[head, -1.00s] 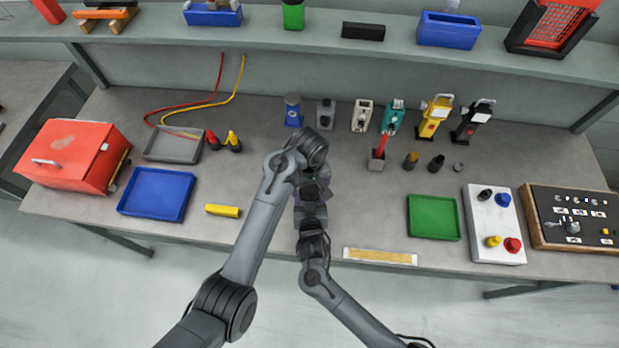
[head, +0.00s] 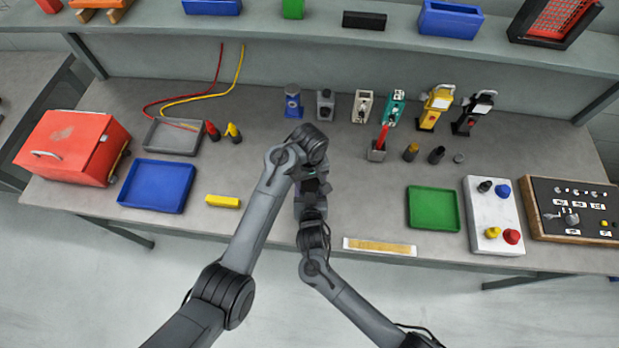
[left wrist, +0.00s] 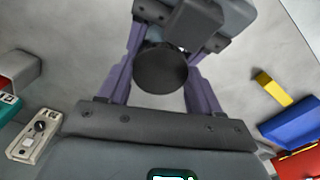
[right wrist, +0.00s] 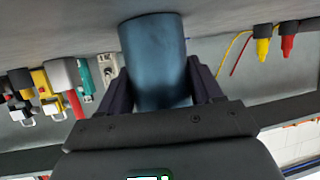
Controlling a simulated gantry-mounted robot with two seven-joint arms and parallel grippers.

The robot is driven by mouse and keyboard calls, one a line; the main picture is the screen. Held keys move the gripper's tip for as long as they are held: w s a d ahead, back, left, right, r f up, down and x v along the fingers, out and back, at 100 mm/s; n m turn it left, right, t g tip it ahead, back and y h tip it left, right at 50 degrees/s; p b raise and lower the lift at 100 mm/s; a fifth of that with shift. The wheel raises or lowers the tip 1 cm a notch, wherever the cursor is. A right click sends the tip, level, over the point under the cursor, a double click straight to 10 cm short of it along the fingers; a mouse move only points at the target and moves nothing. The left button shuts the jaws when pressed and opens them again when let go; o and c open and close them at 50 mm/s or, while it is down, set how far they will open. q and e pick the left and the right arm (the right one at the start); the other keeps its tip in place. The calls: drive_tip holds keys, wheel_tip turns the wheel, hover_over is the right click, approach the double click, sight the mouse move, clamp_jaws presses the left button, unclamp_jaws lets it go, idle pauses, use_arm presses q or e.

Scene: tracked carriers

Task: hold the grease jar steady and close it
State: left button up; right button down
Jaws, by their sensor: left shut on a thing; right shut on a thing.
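The grease jar (right wrist: 153,62), a blue-grey cylinder, stands between the fingers of my right gripper (right wrist: 155,95) in the right wrist view, which is shut on it. A round black lid (left wrist: 160,70) shows face-on between the fingers of my left gripper (left wrist: 156,88) in the left wrist view, which is shut on it. My right gripper's body (left wrist: 190,20) shows just beyond the lid. In the head view the two grippers meet at the table's middle, and my arms hide the jar and lid. I cannot tell whether the lid is fully seated.
A blue tray (head: 156,187), a yellow block (head: 223,201) and a red box (head: 72,148) lie to the left. A green tray (head: 433,208) and a white button panel (head: 494,216) lie to the right. Several small devices stand along the back. The shelf (head: 300,38) runs behind.

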use_arm(q)
drive_tip(key=m, duration=1)
drive_tip(key=o, duration=1.2)
drive_tip(key=shift+c, duration=0.2)
drive_tip(key=shift+r, duration=2.25)
